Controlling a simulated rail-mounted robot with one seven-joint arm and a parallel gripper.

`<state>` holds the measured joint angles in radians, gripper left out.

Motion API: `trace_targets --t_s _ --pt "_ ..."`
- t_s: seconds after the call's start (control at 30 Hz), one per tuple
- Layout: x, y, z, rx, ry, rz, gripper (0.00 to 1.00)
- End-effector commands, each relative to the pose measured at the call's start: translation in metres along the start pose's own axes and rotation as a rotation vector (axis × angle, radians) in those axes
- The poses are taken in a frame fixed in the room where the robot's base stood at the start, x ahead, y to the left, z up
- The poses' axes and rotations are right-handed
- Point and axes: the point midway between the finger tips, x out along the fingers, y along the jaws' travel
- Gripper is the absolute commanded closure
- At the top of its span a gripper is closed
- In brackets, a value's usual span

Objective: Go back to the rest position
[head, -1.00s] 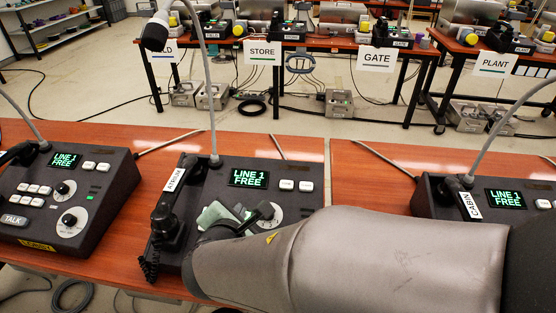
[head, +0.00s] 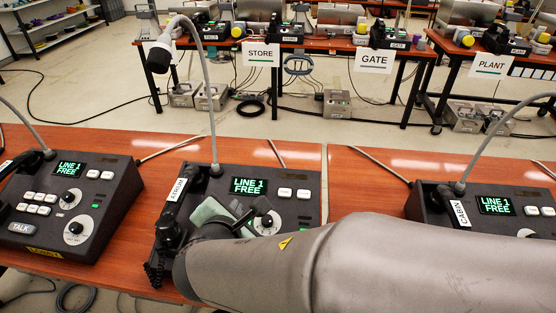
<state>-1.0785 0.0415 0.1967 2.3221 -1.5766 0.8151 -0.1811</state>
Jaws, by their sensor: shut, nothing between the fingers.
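My gripper (head: 232,212) shows only partly behind my grey arm, over the front of the middle phone labelled ATRIUM (head: 305,208). Its dark and pale green parts are above that phone's panel, beside the knob. The fingertips are mostly hidden, and I cannot tell whether they touch the panel. The ATRIUM handset (head: 168,231) lies on its cradle at the phone's left side. The ATRIUM screen (head: 257,185) reads LINE 1 FREE in green. My arm covers the lower part of this phone.
A second phone with a TALK key (head: 22,228) stands at the left, and the CABIN phone (head: 425,204) at the right. Both screens read LINE 1 FREE. Gooseneck microphones (head: 212,110) rise from the phones. Back tables carry signs STORE (head: 261,55), GATE (head: 374,61) and PLANT (head: 492,66).

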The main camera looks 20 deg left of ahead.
Motion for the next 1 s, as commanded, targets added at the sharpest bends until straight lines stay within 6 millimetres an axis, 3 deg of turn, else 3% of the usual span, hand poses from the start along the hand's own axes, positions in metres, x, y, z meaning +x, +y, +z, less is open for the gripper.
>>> trace_targets --t_s 0.17,0.27,0.37,0.43,0.5,0.6,0.7,0.8,1.0 --pt "0.001 -0.002 0.002 0.007 -0.003 -0.007 1.00" --pt "0.009 -0.021 0.022 0.081 -0.035 -0.076 1.00" --pt "0.021 -0.074 0.070 0.285 -0.118 -0.252 1.00" --pt "0.021 -0.129 0.107 0.502 -0.202 -0.420 1.00" --pt "0.009 -0.188 0.137 0.758 -0.297 -0.596 1.00" --pt "-0.021 -0.260 0.157 1.143 -0.430 -0.822 1.00" --pt "-0.054 -0.310 0.157 1.530 -0.550 -1.002 1.00" --pt "-0.080 -0.335 0.149 1.873 -0.639 -1.120 1.00" --pt "-0.101 -0.346 0.137 2.289 -0.717 -1.214 1.00"
